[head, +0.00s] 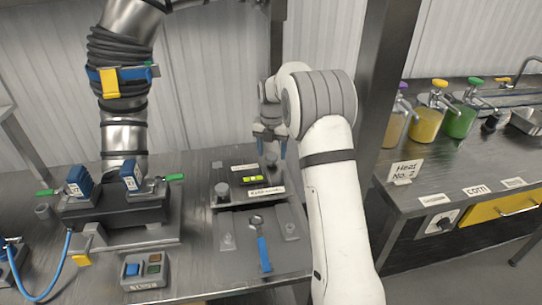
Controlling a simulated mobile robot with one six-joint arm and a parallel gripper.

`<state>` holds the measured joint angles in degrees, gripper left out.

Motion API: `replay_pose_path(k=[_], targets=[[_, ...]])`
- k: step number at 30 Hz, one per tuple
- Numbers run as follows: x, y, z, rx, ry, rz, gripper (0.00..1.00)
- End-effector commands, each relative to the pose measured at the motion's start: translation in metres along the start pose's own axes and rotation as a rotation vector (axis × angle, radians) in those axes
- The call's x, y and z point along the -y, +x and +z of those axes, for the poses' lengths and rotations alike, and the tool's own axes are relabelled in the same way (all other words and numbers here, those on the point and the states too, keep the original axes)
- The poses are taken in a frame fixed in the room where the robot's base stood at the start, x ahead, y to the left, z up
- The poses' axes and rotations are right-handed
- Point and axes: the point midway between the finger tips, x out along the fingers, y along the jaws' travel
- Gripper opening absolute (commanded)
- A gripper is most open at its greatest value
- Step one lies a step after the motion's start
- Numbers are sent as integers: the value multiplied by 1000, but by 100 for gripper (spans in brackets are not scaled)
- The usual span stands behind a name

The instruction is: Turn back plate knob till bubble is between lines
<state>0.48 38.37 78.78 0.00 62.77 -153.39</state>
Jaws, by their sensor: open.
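A dark plate (265,195) lies on the metal bench, with a small spirit level (253,180) in a yellow-green vial near its middle. The bubble is too small for me to place against its lines. A grey knob (222,191) stands at the plate's left front. Another knob (271,160) stands at the back right. My white arm comes in from the lower right.
A blue-handled wrench (263,248) lies in front of the plate. A clamp fixture (118,208) with a large pipe (125,130) is on the left. A dark post (382,80) rises right of my arm.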

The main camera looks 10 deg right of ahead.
Motion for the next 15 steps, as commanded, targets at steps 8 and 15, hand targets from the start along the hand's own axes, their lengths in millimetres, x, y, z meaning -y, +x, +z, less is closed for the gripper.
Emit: replay_pose_path(k=[8,15], targets=[[0,-44,1,2,0,1,59],[0,-54,0,0,0,0,59]])
